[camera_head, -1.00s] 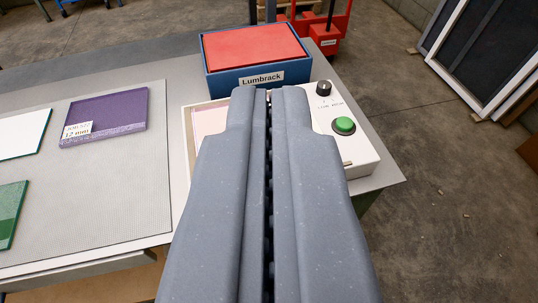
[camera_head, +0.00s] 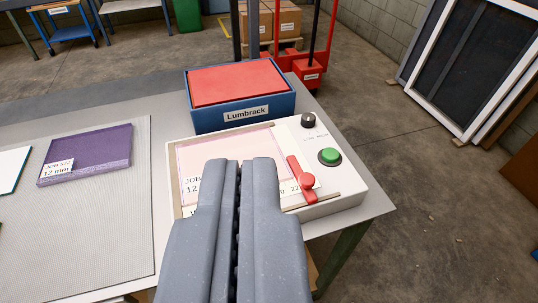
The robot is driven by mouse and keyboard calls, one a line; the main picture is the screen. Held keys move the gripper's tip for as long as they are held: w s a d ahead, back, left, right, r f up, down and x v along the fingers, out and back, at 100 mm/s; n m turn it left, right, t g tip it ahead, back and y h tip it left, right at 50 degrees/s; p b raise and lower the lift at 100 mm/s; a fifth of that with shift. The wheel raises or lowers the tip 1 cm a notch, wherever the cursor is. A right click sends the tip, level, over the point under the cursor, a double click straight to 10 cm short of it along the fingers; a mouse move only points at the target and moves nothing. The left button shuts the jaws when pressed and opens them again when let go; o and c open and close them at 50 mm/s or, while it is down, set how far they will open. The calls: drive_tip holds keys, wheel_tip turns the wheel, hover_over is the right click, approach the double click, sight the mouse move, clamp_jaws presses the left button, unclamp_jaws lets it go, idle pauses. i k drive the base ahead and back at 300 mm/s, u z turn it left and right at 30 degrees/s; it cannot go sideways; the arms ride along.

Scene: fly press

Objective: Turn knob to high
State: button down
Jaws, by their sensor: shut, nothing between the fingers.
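A small black knob (camera_head: 308,120) sits on the back right part of a white press box (camera_head: 345,181), with small printed marks below it that are too small to read. A round green button (camera_head: 329,156) is in front of it, to the right. My gripper (camera_head: 250,163) is shut and empty. Its tips are in front of and to the left of the knob, apart from it, and hide part of the box's front left.
A blue box with a red top, labelled Lumbrack (camera_head: 240,97), stands right behind the white box. A purple plate (camera_head: 88,155) lies on the grey mat (camera_head: 85,225) at left. The table's right edge is close to the white box. A red pallet truck (camera_head: 308,72) stands behind.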

sight(308, 120)
drive_tip(key=u, duration=0.05)
drive_tip(key=k, duration=0.65)
drive_tip(key=z, duration=0.65)
drive_tip(key=i, duration=1.9)
drive_tip(key=u, duration=0.75)
